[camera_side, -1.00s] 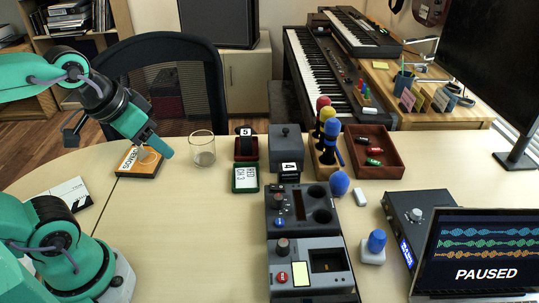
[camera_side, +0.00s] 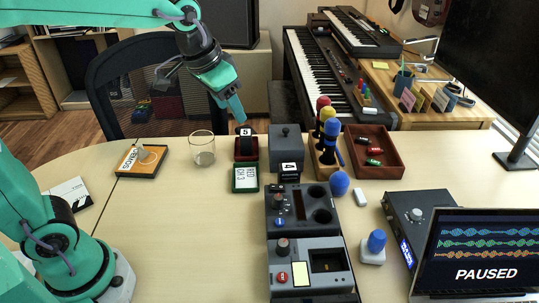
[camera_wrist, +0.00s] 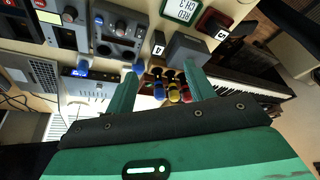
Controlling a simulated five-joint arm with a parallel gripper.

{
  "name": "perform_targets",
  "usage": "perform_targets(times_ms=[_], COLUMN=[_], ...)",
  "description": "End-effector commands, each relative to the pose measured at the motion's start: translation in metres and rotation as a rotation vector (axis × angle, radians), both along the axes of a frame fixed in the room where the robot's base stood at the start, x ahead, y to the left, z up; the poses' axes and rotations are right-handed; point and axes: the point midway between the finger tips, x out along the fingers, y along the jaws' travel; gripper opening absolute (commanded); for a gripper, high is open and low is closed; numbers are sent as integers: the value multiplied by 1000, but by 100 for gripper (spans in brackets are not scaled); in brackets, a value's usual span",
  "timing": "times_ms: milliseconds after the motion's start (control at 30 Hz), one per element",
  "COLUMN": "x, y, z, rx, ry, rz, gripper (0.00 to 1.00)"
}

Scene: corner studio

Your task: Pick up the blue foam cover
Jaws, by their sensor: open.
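A round blue foam cover (camera_side: 339,183) lies on the table in front of the microphone rack in the side view. A small blue shape (camera_wrist: 138,66) near the left fingertip in the wrist view looks like it. A blue-topped microphone (camera_side: 332,128) stands in the rack (camera_side: 327,170) with red- and yellow-topped ones. Another rounded blue piece (camera_side: 377,240) sits on a white base. My gripper (camera_side: 234,108) is raised behind and left of the loose cover, well away from it. Its green fingers are apart and empty in the wrist view (camera_wrist: 161,70).
A grey box (camera_side: 286,146), a red tray (camera_side: 373,152) and a small white block (camera_side: 361,197) surround the rack. Dark consoles (camera_side: 303,211) stand in front. A glass (camera_side: 202,149) stands at the left. The central table left of the consoles is clear.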

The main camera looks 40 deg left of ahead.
Motion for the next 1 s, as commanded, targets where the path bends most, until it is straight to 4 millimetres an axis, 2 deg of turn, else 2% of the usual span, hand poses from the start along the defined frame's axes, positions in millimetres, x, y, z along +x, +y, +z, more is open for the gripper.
perform_targets(times_ms=[100,467,767,1000], x=[26,95,146,179], y=[-12,-50,-88,-119], z=[-6,-35,-77,-120], rx=[6,24,39,53], ry=[21,74,116,150], rz=[-29,-110,-179,-234], gripper=[54,54,54,54])
